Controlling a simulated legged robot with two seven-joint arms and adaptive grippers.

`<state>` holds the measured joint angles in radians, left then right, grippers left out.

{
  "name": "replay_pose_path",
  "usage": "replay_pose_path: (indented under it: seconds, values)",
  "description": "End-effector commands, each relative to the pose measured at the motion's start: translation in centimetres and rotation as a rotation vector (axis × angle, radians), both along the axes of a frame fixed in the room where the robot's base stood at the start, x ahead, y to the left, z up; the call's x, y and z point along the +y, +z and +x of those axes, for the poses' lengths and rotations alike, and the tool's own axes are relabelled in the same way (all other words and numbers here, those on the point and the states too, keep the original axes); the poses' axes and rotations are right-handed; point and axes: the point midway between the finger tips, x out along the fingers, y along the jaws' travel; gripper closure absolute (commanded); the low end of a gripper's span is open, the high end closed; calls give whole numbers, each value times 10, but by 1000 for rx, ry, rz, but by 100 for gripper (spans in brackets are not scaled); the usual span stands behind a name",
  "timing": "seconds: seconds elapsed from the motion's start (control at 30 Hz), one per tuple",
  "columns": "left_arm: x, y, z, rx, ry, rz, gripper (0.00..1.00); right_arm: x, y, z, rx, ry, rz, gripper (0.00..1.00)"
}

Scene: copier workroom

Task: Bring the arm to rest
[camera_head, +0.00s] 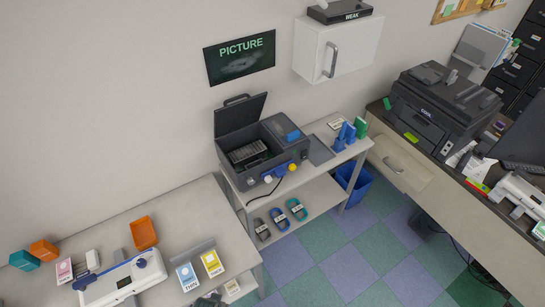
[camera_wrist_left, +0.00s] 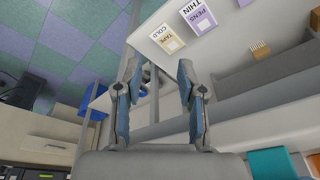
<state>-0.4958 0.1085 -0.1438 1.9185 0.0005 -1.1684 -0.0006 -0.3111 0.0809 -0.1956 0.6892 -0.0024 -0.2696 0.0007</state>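My left gripper (camera_wrist_left: 159,66) shows in the left wrist view. Its two fingers stand well apart and nothing is between their tips. Beyond the fingers are pale furniture edges and the tiled floor; the gripper's distance from them is hard to judge. I cannot make out either gripper in the head view. My right gripper is in neither view.
An orange bin (camera_head: 144,233) and boxes stand on the left table (camera_head: 190,235). An open-lidded dark machine (camera_head: 262,145) stands on a shelf unit, with a blue bin (camera_head: 352,185) beside it. A printer (camera_head: 440,110) occupies the right desk. Tiled floor (camera_head: 350,270) is clear.

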Motion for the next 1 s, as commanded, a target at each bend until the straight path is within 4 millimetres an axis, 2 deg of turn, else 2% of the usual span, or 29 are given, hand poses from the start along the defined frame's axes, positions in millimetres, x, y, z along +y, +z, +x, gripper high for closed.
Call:
replay_pose_path:
  seconds: [0.03, 0.13, 0.2, 0.3, 0.4, 0.5, 0.6, 0.7, 1.0]
  values:
    - [0, -37, -7, 20, -2, 2, 61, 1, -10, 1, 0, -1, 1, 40]
    - [3, -113, -27, 50, -6, 5, 61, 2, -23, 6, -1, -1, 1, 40]
    - [6, -164, -49, 71, -10, 7, 61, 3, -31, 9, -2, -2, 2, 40]
    - [11, -225, -86, 99, -17, 10, 61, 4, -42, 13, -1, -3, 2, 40]
    - [16, -268, -121, 120, -21, 12, 61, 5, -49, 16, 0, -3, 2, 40]
    - [21, -292, -148, 134, -25, 14, 61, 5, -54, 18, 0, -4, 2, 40]
    - [24, -304, -163, 141, -27, 15, 61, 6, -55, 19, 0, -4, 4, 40]
    - [25, -307, -169, 142, -27, 15, 61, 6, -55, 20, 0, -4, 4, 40]
    - [25, -306, -170, 143, -27, 16, 61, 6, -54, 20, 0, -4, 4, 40]
